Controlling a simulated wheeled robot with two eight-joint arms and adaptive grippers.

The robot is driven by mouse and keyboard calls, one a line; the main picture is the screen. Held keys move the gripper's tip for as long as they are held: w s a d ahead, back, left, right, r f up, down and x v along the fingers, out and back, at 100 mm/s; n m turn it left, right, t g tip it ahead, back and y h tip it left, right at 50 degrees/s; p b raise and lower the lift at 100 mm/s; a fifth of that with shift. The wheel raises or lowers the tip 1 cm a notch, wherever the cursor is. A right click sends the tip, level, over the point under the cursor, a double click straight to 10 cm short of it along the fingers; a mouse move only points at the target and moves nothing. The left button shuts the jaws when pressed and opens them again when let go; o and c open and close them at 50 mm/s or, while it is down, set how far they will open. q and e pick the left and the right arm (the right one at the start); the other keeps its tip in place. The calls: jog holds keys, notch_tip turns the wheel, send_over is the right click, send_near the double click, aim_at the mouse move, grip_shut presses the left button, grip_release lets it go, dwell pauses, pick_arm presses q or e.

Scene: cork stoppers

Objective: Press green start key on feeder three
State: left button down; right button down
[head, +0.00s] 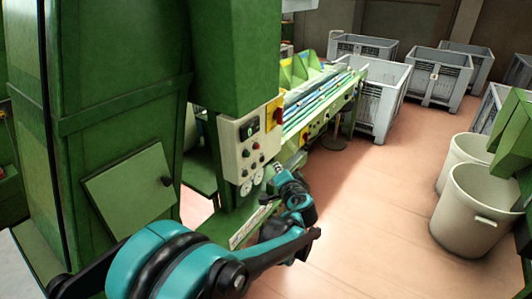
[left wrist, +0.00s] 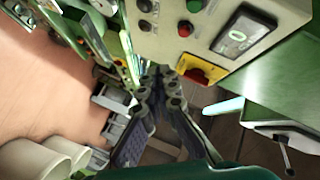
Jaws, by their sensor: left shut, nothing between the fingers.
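The control panel (head: 249,143) is a pale box on a green machine, with a small display, several small buttons and dials. In the left wrist view the panel (left wrist: 275,18) appears at the top, with a green key (left wrist: 195,5) at the upper edge, a red button (left wrist: 184,30) and a lit display (left wrist: 237,37). My left gripper (head: 279,170) is just right of the panel's lower part, apart or touching I cannot tell. In the left wrist view its fingers (left wrist: 163,75) are shut and empty, below the panel's buttons. My right gripper is out of view.
A red switch on a yellow plate (left wrist: 195,72) is close to the fingers. A green conveyor (head: 320,95) extends behind the panel. Grey crates (head: 440,75) and a pale bin (head: 478,210) stand at the right. The floor (head: 375,200) between is clear.

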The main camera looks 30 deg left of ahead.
aim_at(248, 154)
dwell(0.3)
pick_arm(q)
jog(key=a, duration=0.8)
jog(key=shift+w+a, duration=0.4)
jog(key=shift+a, duration=0.15)
dwell(1.2)
jog(key=shift+a, duration=0.25)
